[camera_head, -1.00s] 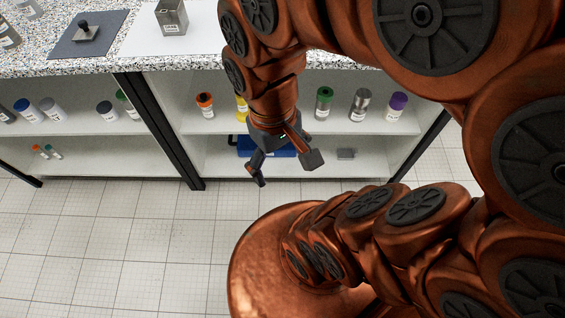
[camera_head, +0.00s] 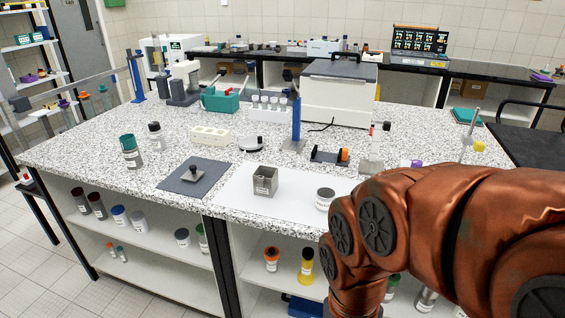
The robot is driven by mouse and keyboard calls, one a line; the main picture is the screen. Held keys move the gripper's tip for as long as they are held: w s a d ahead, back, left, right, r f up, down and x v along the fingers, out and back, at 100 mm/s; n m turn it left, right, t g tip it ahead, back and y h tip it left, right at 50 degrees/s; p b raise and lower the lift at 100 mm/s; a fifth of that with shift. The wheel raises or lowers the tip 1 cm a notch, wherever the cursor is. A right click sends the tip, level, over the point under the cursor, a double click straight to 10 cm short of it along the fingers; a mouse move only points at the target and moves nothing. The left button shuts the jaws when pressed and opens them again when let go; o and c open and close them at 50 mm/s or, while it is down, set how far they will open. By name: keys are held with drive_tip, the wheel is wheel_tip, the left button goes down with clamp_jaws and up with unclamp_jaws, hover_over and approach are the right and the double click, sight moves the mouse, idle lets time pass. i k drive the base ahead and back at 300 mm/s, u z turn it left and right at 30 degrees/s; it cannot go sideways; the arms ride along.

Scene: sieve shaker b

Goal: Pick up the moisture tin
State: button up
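A short round tin (camera_head: 325,199) with a pale side and a grey top stands upright on the white sheet (camera_head: 240,197), near the front edge of the speckled bench. It looks like the moisture tin, but I cannot read its label. My copper-coloured arm is just to its right and covers the bench there. My gripper is out of view below the picture's lower edge.
A square metal container (camera_head: 265,181) stands left of the tin. A dark mat (camera_head: 195,178) with a black-knobbed tool lies further left. A black stand (camera_head: 331,155) is behind the tin. Bottles stand on shelves below the speckled bench top (camera_head: 90,150).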

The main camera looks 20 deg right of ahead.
sight(325, 195)
drive_tip(key=u, duration=2.3)
drive_tip(key=k, duration=0.95)
drive_tip(key=z, duration=1)
drive_tip(key=i, duration=0.45)
